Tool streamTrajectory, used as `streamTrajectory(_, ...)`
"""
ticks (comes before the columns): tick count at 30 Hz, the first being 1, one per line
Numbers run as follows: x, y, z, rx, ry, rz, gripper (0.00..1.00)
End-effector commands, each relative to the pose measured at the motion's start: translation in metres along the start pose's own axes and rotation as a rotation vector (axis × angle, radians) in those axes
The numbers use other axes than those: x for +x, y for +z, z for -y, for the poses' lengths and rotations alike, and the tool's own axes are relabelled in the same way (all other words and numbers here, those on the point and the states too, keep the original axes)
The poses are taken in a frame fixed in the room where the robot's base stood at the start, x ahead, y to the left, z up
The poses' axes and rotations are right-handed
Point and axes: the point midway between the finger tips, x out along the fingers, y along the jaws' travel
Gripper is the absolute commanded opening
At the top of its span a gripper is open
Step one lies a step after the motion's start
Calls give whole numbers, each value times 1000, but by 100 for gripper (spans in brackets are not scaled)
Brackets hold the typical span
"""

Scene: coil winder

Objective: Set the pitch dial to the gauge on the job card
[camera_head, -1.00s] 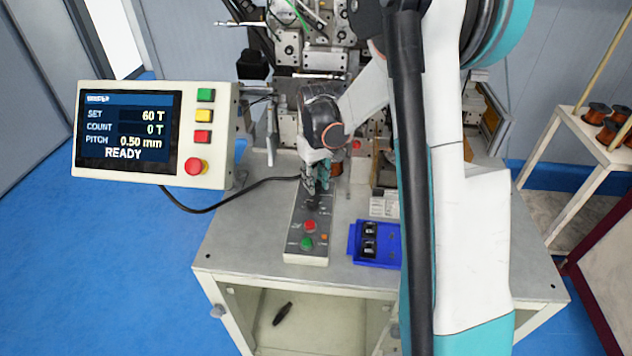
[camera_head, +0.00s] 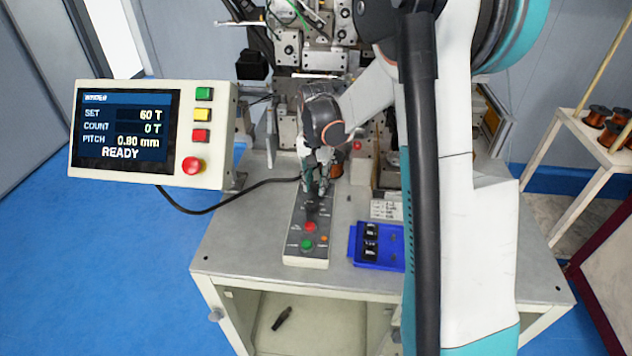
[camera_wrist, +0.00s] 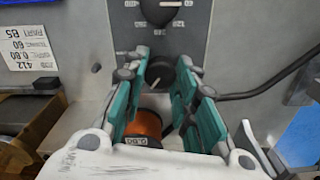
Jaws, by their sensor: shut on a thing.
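My gripper (camera_head: 316,188) points down over the back end of the grey control console (camera_head: 293,240). In the wrist view its teal fingers (camera_wrist: 163,65) are closed around the black pitch dial (camera_wrist: 160,76), one on each side. Part of the dial's scale is hidden by the fingers. The display (camera_head: 125,130) shows SET 60 T, COUNT 0 T, a pitch that looks like 0.80 mm, and READY. The job card (camera_wrist: 28,48), upside down in the wrist view, appears to list 60 and 0.80. It also shows in the head view (camera_head: 386,210).
A second dial (camera_wrist: 160,9) is just beyond the fingertips. The console has a red button (camera_head: 310,226) and a green button (camera_head: 307,245). A copper spool (camera_wrist: 145,124) is close beneath my gripper. A blue tray (camera_head: 374,263) sits right of the console.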

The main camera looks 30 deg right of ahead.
Motion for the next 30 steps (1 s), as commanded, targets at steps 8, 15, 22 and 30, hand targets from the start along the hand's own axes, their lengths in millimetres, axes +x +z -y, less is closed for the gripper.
streamTrajectory(8,0,0,0,118,-1,-1,3)
streamTrajectory(15,0,0,0,152,-1,-1,3)
streamTrajectory(22,0,0,0,155,-1,-1,3)
streamTrajectory(30,0,0,0,155,-1,-1,48)
